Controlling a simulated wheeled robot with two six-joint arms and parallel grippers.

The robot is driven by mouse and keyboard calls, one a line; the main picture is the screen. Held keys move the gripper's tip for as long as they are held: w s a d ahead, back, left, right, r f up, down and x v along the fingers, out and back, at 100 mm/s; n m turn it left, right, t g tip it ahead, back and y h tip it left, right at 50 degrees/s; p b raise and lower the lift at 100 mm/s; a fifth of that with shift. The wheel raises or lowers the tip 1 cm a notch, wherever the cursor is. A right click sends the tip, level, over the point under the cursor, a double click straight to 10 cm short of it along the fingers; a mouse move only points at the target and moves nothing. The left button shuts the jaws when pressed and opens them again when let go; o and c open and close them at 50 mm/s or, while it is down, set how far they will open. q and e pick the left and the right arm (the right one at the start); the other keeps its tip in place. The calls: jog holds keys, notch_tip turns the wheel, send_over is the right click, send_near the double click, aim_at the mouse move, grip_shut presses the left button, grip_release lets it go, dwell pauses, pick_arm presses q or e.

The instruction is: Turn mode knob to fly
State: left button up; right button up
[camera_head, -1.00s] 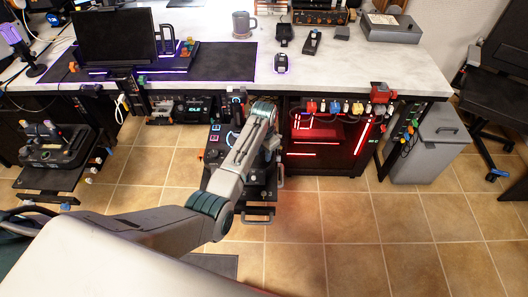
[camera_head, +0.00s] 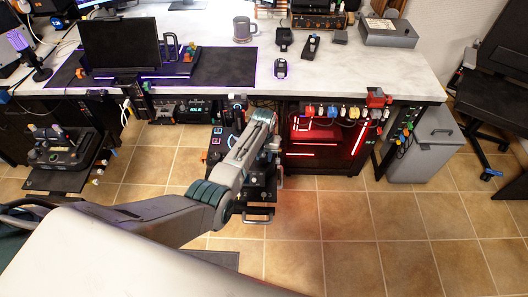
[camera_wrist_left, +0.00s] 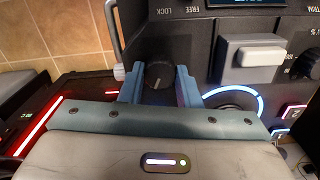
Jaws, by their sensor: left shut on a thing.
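A round black knob (camera_wrist_left: 158,75) sits on the dark control panel (camera_wrist_left: 190,35) in the left wrist view. The words FREE and LOCK are printed upside down beside it; I cannot read a mode or FLY label there. My left gripper (camera_wrist_left: 158,86) has its two blue fingers on either side of this knob and is shut on it. In the head view my left arm reaches over the console (camera_head: 214,142) below the desk, and the arm hides the knob and fingertips. A small display (camera_head: 195,110) left of the console appears to read IDLE. My right gripper is not in view.
A red-lit cabinet (camera_head: 325,145) stands right of the console. The tiled floor (camera_head: 340,235) in front is clear.

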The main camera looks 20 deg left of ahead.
pick_arm(q)
jog(key=n+p, duration=0.1)
jog(key=n, duration=0.3)
jog(key=shift+r+n+p, duration=0.1)
jog(key=shift+n+p, duration=0.2)
jog(key=shift+p, duration=0.1)
jog(key=shift+n+p, duration=0.5)
jog(key=shift+n, duration=1.4)
jog(key=o, duration=1)
notch_tip(320, 180, up, 11)
jog(key=shift+f+p, duration=0.15)
jog(key=shift+p, duration=0.4)
